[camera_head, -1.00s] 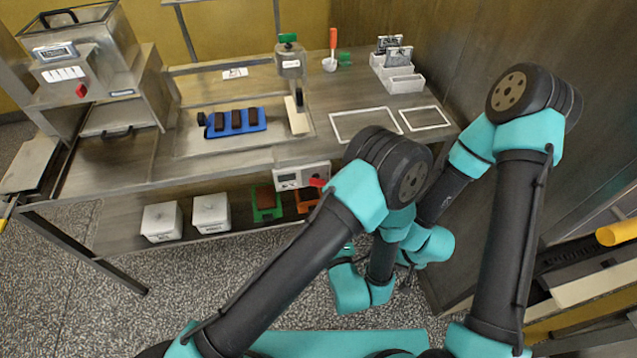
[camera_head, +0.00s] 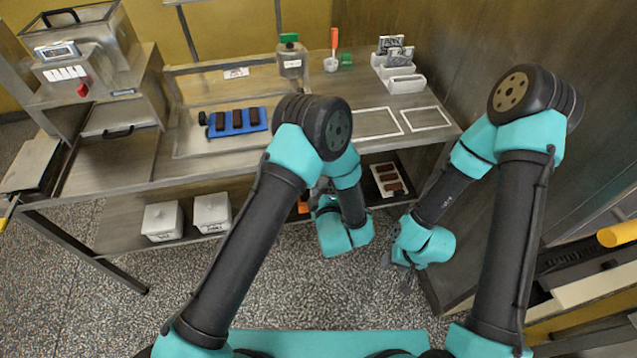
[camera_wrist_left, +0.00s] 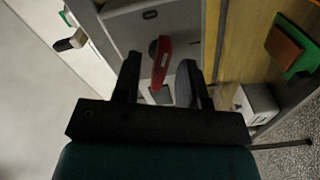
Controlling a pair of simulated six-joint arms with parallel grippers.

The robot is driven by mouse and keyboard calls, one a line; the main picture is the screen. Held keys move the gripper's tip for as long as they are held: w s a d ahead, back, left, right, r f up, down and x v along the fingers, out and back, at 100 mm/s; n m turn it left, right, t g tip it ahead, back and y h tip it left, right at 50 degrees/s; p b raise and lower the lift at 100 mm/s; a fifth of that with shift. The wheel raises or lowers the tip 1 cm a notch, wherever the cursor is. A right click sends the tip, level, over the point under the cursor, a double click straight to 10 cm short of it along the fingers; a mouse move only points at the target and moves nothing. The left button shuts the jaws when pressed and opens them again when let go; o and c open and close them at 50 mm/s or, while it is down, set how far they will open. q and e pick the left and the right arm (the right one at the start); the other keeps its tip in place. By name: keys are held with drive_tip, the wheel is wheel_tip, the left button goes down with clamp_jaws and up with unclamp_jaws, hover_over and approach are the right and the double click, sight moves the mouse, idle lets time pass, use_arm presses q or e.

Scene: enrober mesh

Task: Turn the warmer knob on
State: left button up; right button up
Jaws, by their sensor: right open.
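The red warmer knob (camera_wrist_left: 161,62) shows in the left wrist view on a grey panel (camera_wrist_left: 135,32). My left gripper (camera_wrist_left: 158,76) is open, with a dark finger on each side of the knob's line. I cannot tell whether the fingers touch the knob. In the head view my left arm (camera_head: 345,232) hides this knob, its panel and the left gripper's fingers. My right gripper (camera_head: 400,270) is open and empty, low in front of the table's right end and away from the knob.
Another red knob (camera_head: 82,90) is on the machine at the left. A blue tray (camera_head: 218,131) with dark bars lies on the table. White bins (camera_head: 162,222) and a tray of brown bars (camera_head: 377,170) stand on the lower shelf. A green-lidded jar (camera_head: 292,64) stands behind.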

use_arm(q)
drive_tip(key=shift+x, duration=0.85)
drive_tip(key=c, duration=0.6)
drive_tip(key=shift+c, duration=0.2)
drive_tip(key=shift+m, duration=0.5)
drive_tip(key=m, duration=1.2)
drive_tip(key=shift+m, duration=0.3)
